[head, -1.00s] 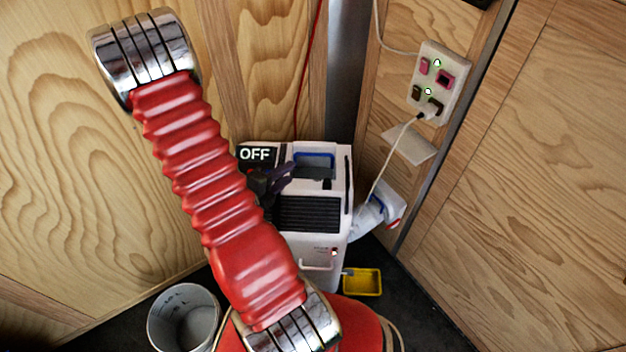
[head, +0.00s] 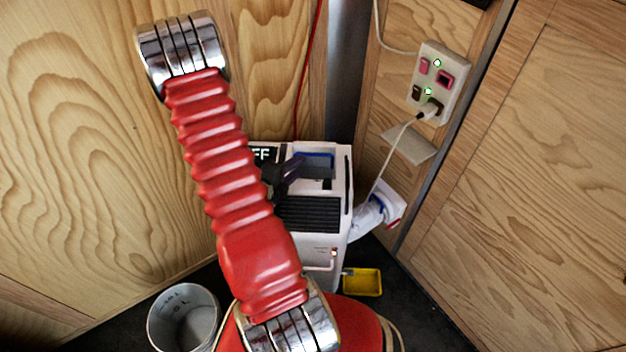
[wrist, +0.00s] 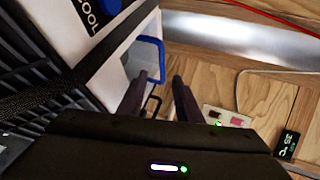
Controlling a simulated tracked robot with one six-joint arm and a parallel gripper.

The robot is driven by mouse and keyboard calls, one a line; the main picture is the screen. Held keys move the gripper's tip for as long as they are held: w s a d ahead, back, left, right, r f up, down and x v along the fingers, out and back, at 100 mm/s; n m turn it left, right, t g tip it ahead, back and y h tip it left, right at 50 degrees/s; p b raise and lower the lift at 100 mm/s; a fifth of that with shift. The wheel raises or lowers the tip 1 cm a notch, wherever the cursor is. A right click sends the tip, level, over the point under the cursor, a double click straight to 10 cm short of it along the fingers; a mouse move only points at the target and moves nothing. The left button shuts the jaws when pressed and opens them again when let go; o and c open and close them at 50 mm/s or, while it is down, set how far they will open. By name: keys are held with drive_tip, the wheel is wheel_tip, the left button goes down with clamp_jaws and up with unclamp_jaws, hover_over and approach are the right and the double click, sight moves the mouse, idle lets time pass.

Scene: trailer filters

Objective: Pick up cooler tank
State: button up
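The white cooler (head: 341,205) stands on the floor against the back wall, with a dark grille on its front. A blue-edged tank (head: 318,155) shows in the recess in its top; its blue rim or handle (wrist: 150,52) also shows in the wrist view. My gripper (head: 291,168) is at the left of this recess, partly hidden by my red arm. In the wrist view its two dark fingers (wrist: 160,84) are apart with nothing between them, and the blue loop is just past the left fingertip. I cannot tell whether they touch.
A grey bucket (head: 183,316) stands at the lower left and a yellow tray (head: 362,282) right of the cooler. A power outlet (head: 440,82) with a plugged cable is on the right wall. Wooden walls close the corner.

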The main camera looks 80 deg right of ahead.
sight(312, 155)
drive_tip(key=shift+x, duration=1.5)
drive_tip(key=x, duration=0.5)
drive_tip(key=shift+d+r, duration=0.15)
drive_tip(key=shift+d, duration=0.05)
drive_tip(key=shift+c, duration=0.3)
clamp_jaws()
drive_tip(key=shift+w, duration=0.1)
idle(0.4)
